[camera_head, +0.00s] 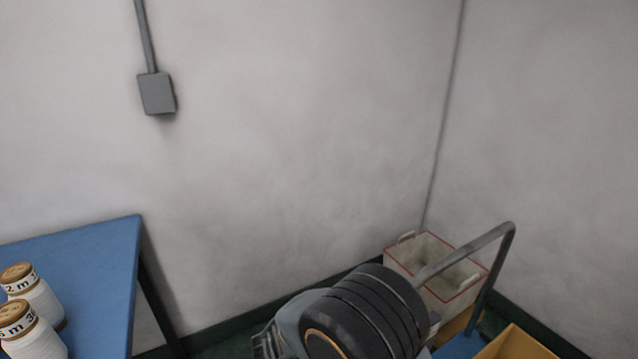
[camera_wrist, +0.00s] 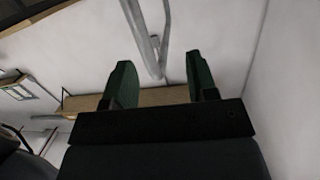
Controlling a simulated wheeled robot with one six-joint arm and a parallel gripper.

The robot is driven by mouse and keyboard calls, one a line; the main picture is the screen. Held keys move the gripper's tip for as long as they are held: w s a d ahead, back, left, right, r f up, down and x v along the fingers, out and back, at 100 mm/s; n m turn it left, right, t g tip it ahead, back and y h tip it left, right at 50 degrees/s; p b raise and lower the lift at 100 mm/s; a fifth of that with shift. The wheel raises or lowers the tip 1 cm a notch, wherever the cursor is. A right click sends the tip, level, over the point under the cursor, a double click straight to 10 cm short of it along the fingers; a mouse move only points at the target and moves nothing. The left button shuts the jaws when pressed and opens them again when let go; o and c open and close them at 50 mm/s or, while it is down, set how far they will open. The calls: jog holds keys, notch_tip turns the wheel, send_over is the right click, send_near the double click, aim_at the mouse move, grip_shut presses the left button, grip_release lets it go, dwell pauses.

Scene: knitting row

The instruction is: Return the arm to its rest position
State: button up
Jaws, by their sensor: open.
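My gripper (camera_wrist: 163,84) shows in the wrist view with its two green fingers spread apart and nothing between them. Behind the fingers are a pale wall, a grey pipe (camera_wrist: 142,35) and a tan, board-like surface (camera_wrist: 160,97). In the head view a dark, rounded part of my arm (camera_head: 350,315) shows at the bottom centre. The gripper itself cannot be seen in the head view.
A blue table (camera_head: 85,250) with white yarn cones (camera_head: 35,300) stands at the left. A cart with a grey handle (camera_head: 495,235), a cream box with red edges (camera_head: 405,258) and a yellow bin (camera_head: 515,345) are at the lower right. A grey wall box (camera_head: 156,93) hangs above.

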jog(key=w+a+f+n+t+y+p, duration=0.1)
jog(key=w+a+n+t+y, duration=0.2)
jog(key=a+y, duration=0.4)
jog(key=w+a+f+n+y+p, duration=0.1)
jog(key=w+a+f+n+y, duration=0.15)
jog(key=a+n+y, duration=0.5)
jog(key=s+d+r+n+g+y+p, duration=0.55)
jog(key=s+r, duration=0.35)
jog(key=r, duration=0.2)
jog(key=s+d+r+m+h+p, duration=0.1)
jog(key=s+d+r+h+p, duration=0.1)
jog(key=d+r, duration=0.5)
jog(key=s+d+r+h+p, duration=0.3)
jog(key=d+r, duration=0.4)
jog(key=d, duration=0.3)
jog(key=s+p, duration=0.1)
jog(key=p, duration=0.1)
jog(key=shift+d+r+m+p, duration=0.25)
jog(key=shift+r+m+p, duration=0.15)
jog(key=shift+s, duration=0.1)
jog(key=shift+c, duration=0.8)
jog(key=shift+d, duration=0.15)
jog(key=shift+c, duration=0.2)
